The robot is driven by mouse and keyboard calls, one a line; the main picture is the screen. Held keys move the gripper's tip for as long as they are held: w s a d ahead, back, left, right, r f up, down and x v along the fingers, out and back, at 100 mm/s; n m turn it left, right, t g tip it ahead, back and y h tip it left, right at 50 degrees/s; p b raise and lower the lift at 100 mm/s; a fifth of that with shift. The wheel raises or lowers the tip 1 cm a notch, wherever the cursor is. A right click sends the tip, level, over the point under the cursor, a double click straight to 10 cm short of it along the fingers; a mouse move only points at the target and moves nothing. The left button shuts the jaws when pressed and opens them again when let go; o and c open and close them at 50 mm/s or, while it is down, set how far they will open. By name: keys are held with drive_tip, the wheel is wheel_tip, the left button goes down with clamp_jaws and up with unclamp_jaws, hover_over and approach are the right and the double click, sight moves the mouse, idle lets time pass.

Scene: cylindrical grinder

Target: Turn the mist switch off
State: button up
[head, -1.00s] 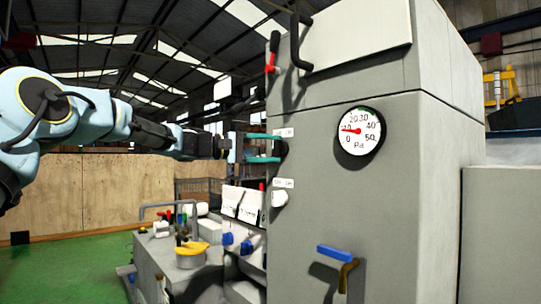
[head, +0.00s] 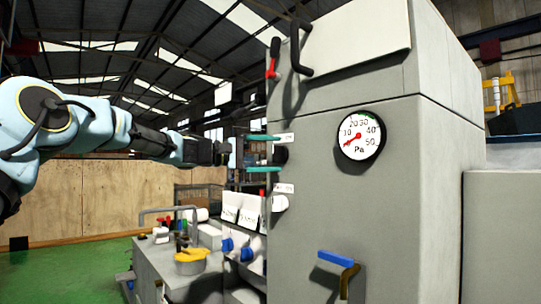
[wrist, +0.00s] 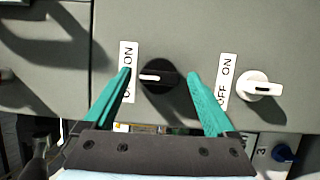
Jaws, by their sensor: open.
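A black rotary switch (wrist: 158,76) with a white pointer mark sits on the grey machine panel, beside a label (wrist: 128,72) reading ON at its upper end. In the wrist view its mark points left, toward the label. A white rotary switch (wrist: 259,86) with its own OFF/ON label (wrist: 227,80) sits to the right; its mark points right. No wording shows which one is the mist switch. My gripper (wrist: 160,74) is open, its green fingers on either side of the black switch and apart from it. In the head view, my gripper (head: 262,152) is in front of the black switch (head: 281,156).
A round pressure gauge (head: 361,134) is on the front face, above a blue-handled lever (head: 336,260). A red-and-black lever (head: 273,58) and a black handle (head: 296,45) are above the switches. A bench with a yellow-topped part (head: 191,254) stands lower left.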

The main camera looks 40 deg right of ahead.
drive_tip(key=b+v, duration=0.3)
drive_tip(key=v, duration=0.8)
drive_tip(key=shift+d, duration=0.1)
drive_tip(key=w+a+f+n+t+y+p, duration=0.1)
drive_tip(key=w+a+f+n+t+y, duration=0.2)
drive_tip(key=a+f, duration=0.7)
drive_tip(key=a+f+t+y+p, duration=0.2)
drive_tip(key=a+f+t+y, duration=0.3)
drive_tip(key=f, duration=0.9)
drive_tip(key=s+a+f+y+p, duration=0.1)
drive_tip(key=s+a+f+y, duration=0.1)
drive_tip(key=a, duration=0.9)
drive_tip(key=s+a+f+t+y, duration=0.1)
drive_tip(key=s+a+f+y, duration=0.2)
drive_tip(key=a, duration=0.9)
drive_tip(key=s+a+f+y+p, duration=0.1)
drive_tip(key=s+a+f+y, duration=0.2)
drive_tip(key=a, duration=0.8)
wheel_tip(320, 180, down, 4)
drive_tip(key=s, duration=0.2)
drive_tip(key=shift+s+a+n+p, duration=0.3)
drive_tip(key=shift+s+a+n, duration=0.05)
drive_tip(key=shift+n, duration=0.05)
